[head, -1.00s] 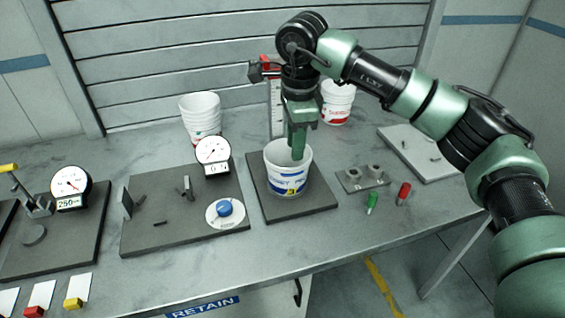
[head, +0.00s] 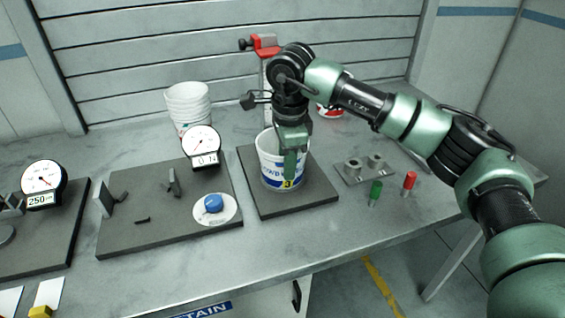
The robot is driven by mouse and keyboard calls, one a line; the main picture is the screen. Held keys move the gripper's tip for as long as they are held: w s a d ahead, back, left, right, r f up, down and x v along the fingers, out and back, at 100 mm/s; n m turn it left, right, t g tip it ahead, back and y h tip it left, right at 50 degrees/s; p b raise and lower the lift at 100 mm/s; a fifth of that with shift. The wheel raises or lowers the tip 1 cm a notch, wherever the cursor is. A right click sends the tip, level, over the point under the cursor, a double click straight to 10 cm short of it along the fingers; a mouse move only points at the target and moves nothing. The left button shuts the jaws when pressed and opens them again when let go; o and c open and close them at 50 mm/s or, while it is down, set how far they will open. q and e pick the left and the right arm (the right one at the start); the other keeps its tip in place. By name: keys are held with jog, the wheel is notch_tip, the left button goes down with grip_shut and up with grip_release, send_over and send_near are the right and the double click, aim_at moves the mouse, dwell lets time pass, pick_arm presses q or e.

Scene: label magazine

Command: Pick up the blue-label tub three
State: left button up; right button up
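The white tub with a blue label and a yellow "3" patch (head: 268,170) stands upright on a dark square plate (head: 318,196) in the head view. My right gripper (head: 290,165) points down at the tub. One green finger overlaps the tub's near side, covering part of the rim and label. The other finger is hidden, so I cannot tell whether the gripper is closed on the wall. My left gripper is not in view.
A stack of white tubs (head: 187,105) stands back left. A red-label tub (head: 331,111) is partly behind my arm. A red-topped post (head: 265,42) rises behind the gripper. A dial gauge (head: 201,147) stands left; green (head: 375,193) and red (head: 409,183) pegs stand right.

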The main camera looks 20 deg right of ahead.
aim_at(287, 188)
jog(key=f, duration=0.1)
jog(key=f+p, duration=0.1)
jog(key=f, duration=0.3)
jog(key=shift+w+d, duration=0.2)
jog(key=shift+w, duration=0.1)
grip_shut()
dwell(1.1)
